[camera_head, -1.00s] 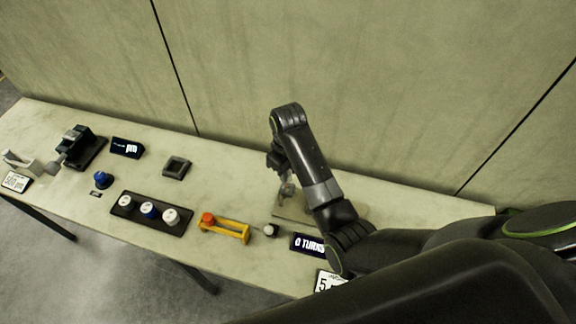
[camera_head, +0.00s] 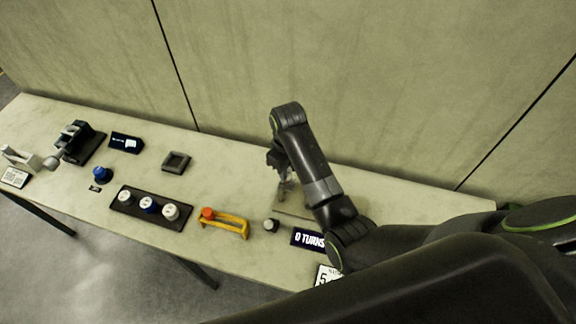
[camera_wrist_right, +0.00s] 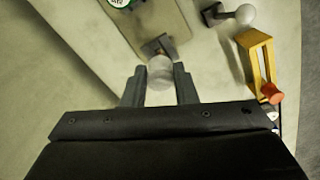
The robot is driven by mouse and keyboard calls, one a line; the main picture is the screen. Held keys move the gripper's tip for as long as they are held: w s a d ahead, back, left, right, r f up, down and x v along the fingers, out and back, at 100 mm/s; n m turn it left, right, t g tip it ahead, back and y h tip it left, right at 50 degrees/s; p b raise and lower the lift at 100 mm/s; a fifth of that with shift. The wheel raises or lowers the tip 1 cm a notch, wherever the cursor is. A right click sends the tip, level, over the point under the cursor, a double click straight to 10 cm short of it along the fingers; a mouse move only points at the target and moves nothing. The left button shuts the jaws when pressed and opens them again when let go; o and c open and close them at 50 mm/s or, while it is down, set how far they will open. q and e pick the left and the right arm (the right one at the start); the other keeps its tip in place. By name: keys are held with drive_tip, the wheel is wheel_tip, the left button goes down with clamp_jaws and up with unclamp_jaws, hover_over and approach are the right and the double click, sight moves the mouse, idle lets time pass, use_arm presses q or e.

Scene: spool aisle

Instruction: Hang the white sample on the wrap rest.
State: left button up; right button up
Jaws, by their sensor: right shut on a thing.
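My right gripper (camera_head: 283,188) is low over the right part of the bench, above a tan board (camera_head: 292,210). In the right wrist view, the gripper (camera_wrist_right: 160,85) is shut on a pale grey round knob (camera_wrist_right: 160,72), which sits against a dark bracket (camera_wrist_right: 158,46) at the end of the tan board (camera_wrist_right: 165,20). I cannot tell which thing is the white sample or the wrap rest. My left gripper is out of view.
A yellow holder with an orange-red end (camera_head: 226,222) and a small pale knob on a dark base (camera_head: 271,225) stand left of the board. A "0 TURNS" sign (camera_head: 308,239) is in front. A dark square frame (camera_head: 176,161) and a black device (camera_head: 80,142) are further left.

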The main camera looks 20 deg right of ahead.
drive_tip(key=shift+f+b, duration=0.65)
drive_tip(key=shift+f, duration=1.2)
drive_tip(key=o, duration=1)
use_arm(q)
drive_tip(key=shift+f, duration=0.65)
use_arm(e)
drive_tip(key=shift+o, duration=0.2)
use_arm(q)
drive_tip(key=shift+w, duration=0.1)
use_arm(e)
drive_tip(key=shift+r, duration=0.15)
